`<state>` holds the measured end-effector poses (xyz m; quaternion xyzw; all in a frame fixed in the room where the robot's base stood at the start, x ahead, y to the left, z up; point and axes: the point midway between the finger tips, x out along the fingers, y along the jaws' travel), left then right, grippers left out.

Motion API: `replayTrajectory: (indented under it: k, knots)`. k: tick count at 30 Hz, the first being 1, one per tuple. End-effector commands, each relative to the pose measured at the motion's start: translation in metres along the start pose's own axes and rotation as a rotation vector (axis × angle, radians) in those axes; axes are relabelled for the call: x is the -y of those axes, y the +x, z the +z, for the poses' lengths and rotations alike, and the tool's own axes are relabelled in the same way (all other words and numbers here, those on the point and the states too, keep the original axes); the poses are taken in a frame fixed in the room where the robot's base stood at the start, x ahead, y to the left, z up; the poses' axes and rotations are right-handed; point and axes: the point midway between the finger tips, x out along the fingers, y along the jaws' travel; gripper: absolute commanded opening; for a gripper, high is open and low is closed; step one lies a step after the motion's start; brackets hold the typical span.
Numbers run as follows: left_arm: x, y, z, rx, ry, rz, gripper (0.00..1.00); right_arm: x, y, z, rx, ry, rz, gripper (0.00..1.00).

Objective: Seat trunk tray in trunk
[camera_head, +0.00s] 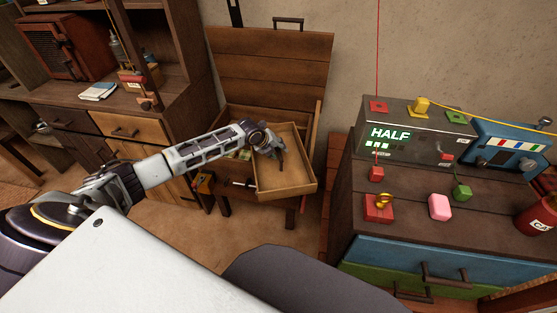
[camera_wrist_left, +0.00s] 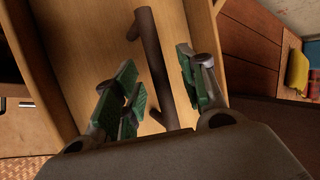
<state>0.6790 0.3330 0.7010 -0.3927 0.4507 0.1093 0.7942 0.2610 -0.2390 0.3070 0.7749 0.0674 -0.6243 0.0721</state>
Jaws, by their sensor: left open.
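The wooden trunk (camera_head: 272,68) stands against the wall with its lid raised. The light wooden trunk tray (camera_head: 296,184) lies askew over the trunk's right part, its near corner reaching past the front; I cannot tell what bears it. My left gripper (camera_head: 275,152) is over the tray's far left part. In the left wrist view the tray's dark bar handle (camera_wrist_left: 149,38) runs between the green finger pads of my left gripper (camera_wrist_left: 158,82). The jaws are open, one finger on each side of the handle, with gaps showing. My right gripper is not in view.
A workbench (camera_head: 345,205) with a grey box showing HALF (camera_head: 390,135), a pink block (camera_head: 440,206) and a red can (camera_head: 536,215) stands right of the trunk. A wooden cabinet (camera_head: 128,124) stands left. Small items lie in the trunk's left part.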

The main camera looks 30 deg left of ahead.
Motion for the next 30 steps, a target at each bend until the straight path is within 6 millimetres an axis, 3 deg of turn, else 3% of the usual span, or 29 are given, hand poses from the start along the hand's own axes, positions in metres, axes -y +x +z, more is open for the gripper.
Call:
replayTrajectory:
  k: [5,15,25,30]
  knots:
    - [0.0,0.002,0.0,0.001,0.0,0.001,0.42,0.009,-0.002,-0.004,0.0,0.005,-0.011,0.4]
    - [0.0,0.002,0.0,0.0,0.0,0.001,0.42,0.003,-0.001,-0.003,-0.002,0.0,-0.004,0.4]
    - [-0.001,0.002,0.0,0.0,0.0,0.001,0.0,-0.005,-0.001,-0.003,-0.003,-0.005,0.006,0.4]
    - [-0.001,0.002,0.0,0.0,0.0,0.001,0.0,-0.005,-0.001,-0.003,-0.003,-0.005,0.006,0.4]
